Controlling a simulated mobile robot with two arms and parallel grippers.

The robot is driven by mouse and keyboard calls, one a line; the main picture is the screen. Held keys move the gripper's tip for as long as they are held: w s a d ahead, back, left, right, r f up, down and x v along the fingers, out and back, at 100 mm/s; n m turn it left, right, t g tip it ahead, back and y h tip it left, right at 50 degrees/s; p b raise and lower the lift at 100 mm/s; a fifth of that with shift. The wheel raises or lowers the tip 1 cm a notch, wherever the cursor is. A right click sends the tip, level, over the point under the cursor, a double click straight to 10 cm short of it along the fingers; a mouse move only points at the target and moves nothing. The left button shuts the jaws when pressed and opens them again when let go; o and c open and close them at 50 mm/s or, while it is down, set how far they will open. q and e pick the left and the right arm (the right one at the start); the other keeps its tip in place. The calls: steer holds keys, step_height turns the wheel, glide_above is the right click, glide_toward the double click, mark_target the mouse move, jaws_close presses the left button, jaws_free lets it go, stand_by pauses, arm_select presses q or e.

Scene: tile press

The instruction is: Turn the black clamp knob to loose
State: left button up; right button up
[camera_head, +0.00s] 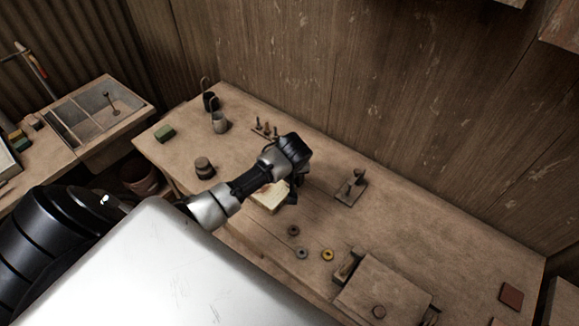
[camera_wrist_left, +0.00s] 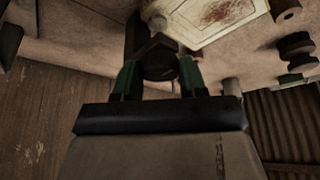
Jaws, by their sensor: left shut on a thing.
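My left gripper (camera_head: 291,192) reaches in over the table in the head view, pointing down beside a cream block (camera_head: 271,197). In the left wrist view, the left gripper (camera_wrist_left: 159,70) has its green fingers closed on both sides of a dark rounded knob (camera_wrist_left: 160,66), which looks like the black clamp knob. The cream block with a reddish-brown mark (camera_wrist_left: 225,18) shows just beyond it. In the head view my own arm and hand hide the knob. Its turn position cannot be told. My right gripper is in neither view.
A small stand with a knobbed post (camera_head: 351,188) is right of the hand. Several rings, one yellow (camera_head: 327,255), lie in front. A wooden box (camera_head: 385,295) stands at front right. A dark round pot (camera_head: 204,168) and a green block (camera_head: 165,133) are at left.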

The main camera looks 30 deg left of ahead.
arm_select(q)
steer(key=o, duration=0.9)
steer(key=b+v, duration=0.2)
steer(key=v, duration=0.8)
steer(key=shift+r, duration=0.4)
steer(key=shift+s, duration=0.1)
